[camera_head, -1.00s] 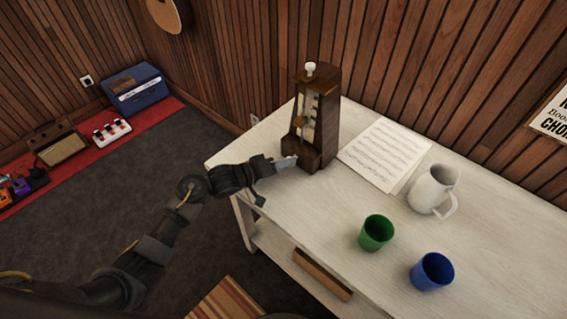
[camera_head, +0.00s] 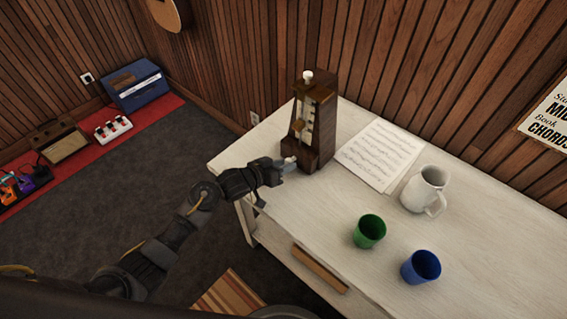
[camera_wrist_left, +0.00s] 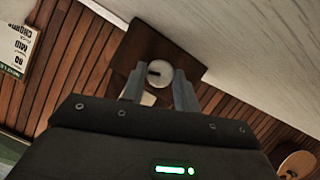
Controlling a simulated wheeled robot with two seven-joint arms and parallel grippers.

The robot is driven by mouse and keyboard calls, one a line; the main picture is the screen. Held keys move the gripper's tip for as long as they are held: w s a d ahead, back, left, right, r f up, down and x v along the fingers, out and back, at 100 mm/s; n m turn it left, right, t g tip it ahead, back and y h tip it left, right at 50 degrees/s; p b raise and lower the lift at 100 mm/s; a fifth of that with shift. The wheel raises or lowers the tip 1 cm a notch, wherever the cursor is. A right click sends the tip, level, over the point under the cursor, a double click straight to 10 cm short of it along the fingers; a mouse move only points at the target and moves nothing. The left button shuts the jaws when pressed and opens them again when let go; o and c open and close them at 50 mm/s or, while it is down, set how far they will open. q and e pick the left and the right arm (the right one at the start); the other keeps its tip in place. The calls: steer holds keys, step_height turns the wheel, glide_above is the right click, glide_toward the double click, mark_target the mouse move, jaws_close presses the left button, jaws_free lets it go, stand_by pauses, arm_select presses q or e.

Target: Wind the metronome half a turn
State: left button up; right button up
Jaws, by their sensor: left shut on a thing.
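The metronome (camera_head: 322,125) is a dark brown wooden tapered case, upright at the table's far left corner, with a white knob (camera_head: 308,75) on top and a pale front panel. My left gripper (camera_head: 288,165) is at the low left side of its case, shut on a small pale winding key (camera_head: 291,159). In the left wrist view, the round white end of the winding key (camera_wrist_left: 160,72) lies between the two grey fingers (camera_wrist_left: 159,88), with the brown metronome case (camera_wrist_left: 150,45) behind it. The fingers hide part of the key. My right gripper is not in view.
The white table (camera_head: 300,210) also carries sheet music (camera_head: 380,153), a white pitcher (camera_head: 424,189), a green cup (camera_head: 370,231) and a blue cup (camera_head: 421,267). The wood-panelled wall stands close behind. The tabletop in front of the metronome is clear.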

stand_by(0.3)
arm_select(q)
steer(key=o, duration=1)
steer(key=shift+c, duration=0.2)
steer(key=v, duration=1)
steer(key=shift+s+a+r+b, duration=0.2)
steer(key=shift+s+a+b, duration=0.05)
steer(key=shift+s+b, duration=0.1)
